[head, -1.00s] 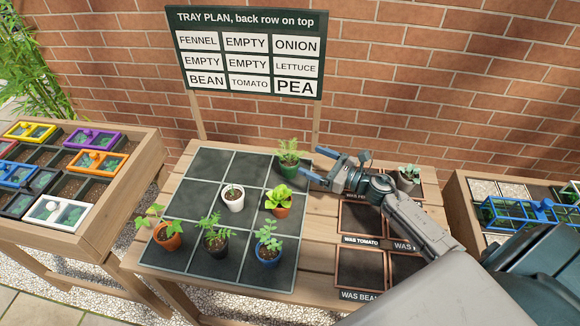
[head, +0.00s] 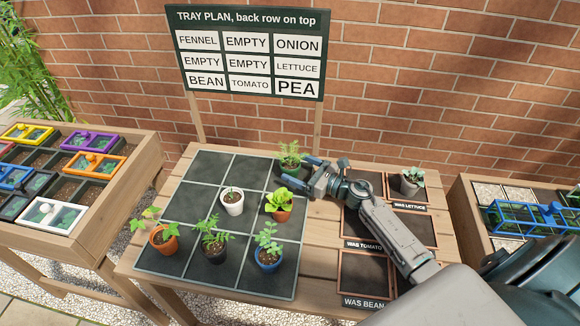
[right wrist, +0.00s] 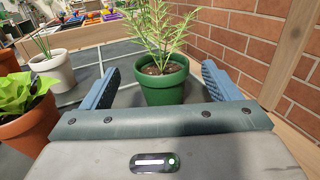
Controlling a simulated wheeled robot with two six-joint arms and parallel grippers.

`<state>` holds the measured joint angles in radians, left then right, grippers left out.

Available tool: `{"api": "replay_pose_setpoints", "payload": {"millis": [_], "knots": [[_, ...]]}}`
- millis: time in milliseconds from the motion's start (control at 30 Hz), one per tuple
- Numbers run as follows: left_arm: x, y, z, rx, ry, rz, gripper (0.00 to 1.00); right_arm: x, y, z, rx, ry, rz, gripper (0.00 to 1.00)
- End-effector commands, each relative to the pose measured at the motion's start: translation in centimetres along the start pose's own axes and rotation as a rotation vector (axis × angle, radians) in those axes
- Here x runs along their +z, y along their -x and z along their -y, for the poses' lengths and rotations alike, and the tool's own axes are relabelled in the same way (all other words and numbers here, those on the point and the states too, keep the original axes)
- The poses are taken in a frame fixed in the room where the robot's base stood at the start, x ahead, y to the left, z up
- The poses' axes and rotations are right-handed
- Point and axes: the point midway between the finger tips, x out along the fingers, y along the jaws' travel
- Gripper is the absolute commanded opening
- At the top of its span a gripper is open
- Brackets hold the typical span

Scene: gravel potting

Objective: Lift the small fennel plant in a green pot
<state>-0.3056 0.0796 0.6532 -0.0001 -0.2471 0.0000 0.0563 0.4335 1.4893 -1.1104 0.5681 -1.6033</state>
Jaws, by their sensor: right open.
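The fennel plant in a green pot (head: 290,158) stands upright in the back right cell of the dark tray (head: 205,164). It also shows in the right wrist view (right wrist: 164,82), ahead of the gripper and between the lines of its two fingers. My right gripper (head: 296,174) is open and empty, just in front and to the right of the green pot. In the right wrist view its blue fingers (right wrist: 162,88) lie either side of the pot, with gaps on both sides. My left gripper is not in view.
A lettuce in a terracotta pot (head: 279,206) stands close in front of the green pot. A white pot (head: 232,203) is to its left. The sign (head: 248,50) and brick wall rise behind. A grey pot (head: 411,181) stands at the right.

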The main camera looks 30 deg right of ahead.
Motion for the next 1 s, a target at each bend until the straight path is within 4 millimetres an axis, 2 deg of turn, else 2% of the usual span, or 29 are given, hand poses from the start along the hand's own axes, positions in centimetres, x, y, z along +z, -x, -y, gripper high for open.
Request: {"api": "replay_pose_setpoints", "payload": {"millis": [200,333,633,667,900,1000], "knots": [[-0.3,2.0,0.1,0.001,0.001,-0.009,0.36,0.8,-2.9,0.2,-0.001,-0.003,0.002,0.83],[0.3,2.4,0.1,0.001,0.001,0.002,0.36,0.5,-4.6,0.2,-0.001,-0.002,0.002,0.83],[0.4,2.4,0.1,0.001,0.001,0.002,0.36,0.2,-5.2,0.2,0.000,0.001,0.000,0.83],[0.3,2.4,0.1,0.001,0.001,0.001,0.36,0.2,-5.2,0.2,0.000,0.001,0.000,0.81],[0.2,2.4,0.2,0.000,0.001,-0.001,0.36,0.2,-5.2,0.2,0.000,0.000,0.001,0.34],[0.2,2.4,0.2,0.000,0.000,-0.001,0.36,0.2,-5.2,0.2,0.000,0.001,0.001,0.32]]}}
